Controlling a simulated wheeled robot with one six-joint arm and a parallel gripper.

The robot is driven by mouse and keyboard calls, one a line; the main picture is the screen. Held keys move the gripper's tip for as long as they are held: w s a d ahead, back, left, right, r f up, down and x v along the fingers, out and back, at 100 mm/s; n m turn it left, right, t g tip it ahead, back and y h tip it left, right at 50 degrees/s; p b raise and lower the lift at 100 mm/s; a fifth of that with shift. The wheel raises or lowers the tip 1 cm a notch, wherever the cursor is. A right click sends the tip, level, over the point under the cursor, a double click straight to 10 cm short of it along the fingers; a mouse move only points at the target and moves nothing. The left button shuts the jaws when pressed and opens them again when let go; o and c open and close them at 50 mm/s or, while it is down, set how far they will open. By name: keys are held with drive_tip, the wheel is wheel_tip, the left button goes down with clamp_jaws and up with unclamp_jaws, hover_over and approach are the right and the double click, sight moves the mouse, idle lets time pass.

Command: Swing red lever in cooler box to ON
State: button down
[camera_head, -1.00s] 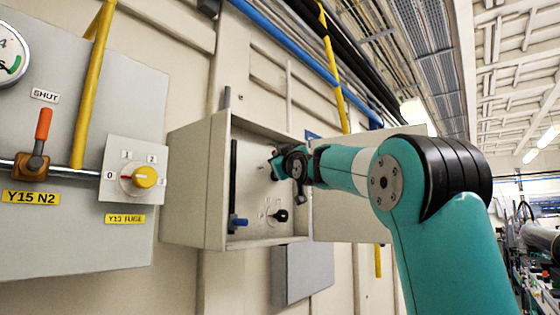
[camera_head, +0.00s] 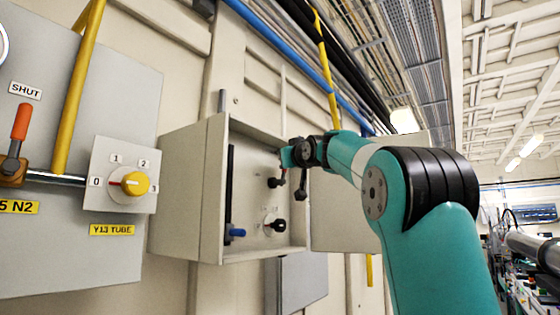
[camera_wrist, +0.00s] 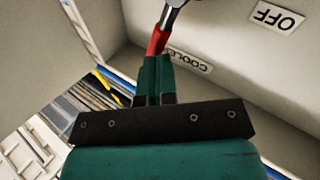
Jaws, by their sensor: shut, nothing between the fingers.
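The cooler box (camera_head: 185,190) is open on the wall. In the wrist view, the red lever (camera_wrist: 157,41) has a red grip on a metal shaft, and the grip's end is right at my fingertips. An upside-down OFF label (camera_wrist: 277,16) is at upper right, and a COOLER label (camera_wrist: 192,62) is partly hidden behind my fingers. My gripper (camera_wrist: 154,62) is shut and empty, at the red grip; whether it touches is unclear. No ON label is visible.
Inside the box are a black rod, a blue handle (camera_head: 237,232) and a black knob (camera_head: 279,224). The box's side walls confine my gripper. A panel to the left carries a yellow knob (camera_head: 136,183) and an orange-handled valve (camera_head: 20,122). Pipes run above.

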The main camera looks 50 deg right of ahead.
drive_tip(key=shift+w+d, duration=0.15)
drive_tip(key=shift+d, duration=0.35)
drive_tip(key=s+a+r+b, duration=0.2)
drive_tip(key=s, duration=0.4)
drive_tip(key=s+a+r+b, duration=0.2)
drive_tip(key=s+a, duration=0.1)
drive_tip(key=s, duration=0.3)
drive_tip(key=shift+s, duration=0.25)
